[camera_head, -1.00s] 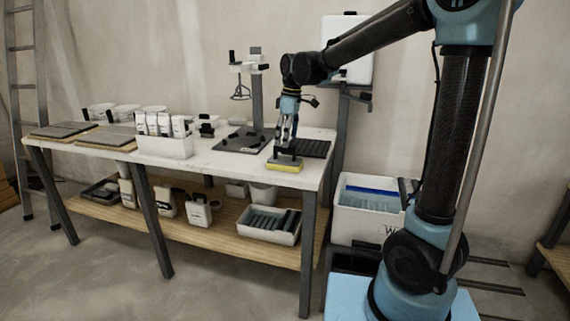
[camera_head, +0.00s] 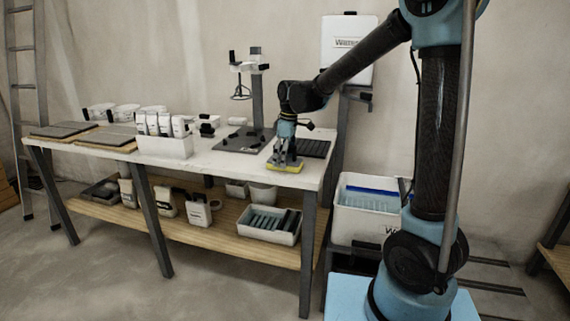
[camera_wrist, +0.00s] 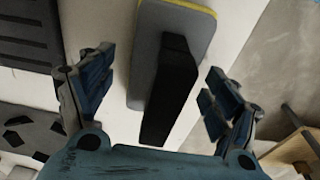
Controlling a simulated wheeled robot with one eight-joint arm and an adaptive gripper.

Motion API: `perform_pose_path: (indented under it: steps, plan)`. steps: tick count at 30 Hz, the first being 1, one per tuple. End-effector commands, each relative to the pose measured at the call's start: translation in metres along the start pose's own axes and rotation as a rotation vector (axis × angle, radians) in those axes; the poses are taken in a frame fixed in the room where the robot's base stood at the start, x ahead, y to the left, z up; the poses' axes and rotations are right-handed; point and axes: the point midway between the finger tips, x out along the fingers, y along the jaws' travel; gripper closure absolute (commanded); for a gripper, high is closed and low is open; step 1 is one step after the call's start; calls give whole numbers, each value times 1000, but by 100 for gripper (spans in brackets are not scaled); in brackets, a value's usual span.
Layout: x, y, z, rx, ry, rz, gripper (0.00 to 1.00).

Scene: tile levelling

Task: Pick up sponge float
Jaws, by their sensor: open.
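The sponge float lies on the white table near its front right corner. In the head view its yellow sponge edge (camera_head: 286,168) shows below my gripper (camera_head: 284,152), which hides most of its top. In the wrist view the sponge float (camera_wrist: 146,46) has a grey plate with a yellow rim and a black handle (camera_wrist: 172,85). My gripper (camera_wrist: 160,92) is open, with one blue finger on each side of the handle. Gaps show between the handle and both fingers. The handle looks slightly tilted between them.
A black ribbed tray (camera_head: 315,148) and a dark mat (camera_head: 236,141) lie close by on the white table (camera_head: 210,170). A white bin of bottles (camera_head: 166,147) stands farther left. The table's right edge is close to the float.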

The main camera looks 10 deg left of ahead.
Motion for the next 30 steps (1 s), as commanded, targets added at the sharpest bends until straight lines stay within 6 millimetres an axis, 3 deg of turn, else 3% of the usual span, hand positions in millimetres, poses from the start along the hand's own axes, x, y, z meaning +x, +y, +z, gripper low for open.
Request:
perform_pose_path:
  steps: [2,3,10,22,30]
  plan:
    - [0,0,0,0,0,0,18]
    - [0,0,0,0,0,0,23]
    - [0,0,0,0,0,0,72]
    - [-7,0,0,0,0,0,73]
    - [-49,0,-5,0,0,0,73]
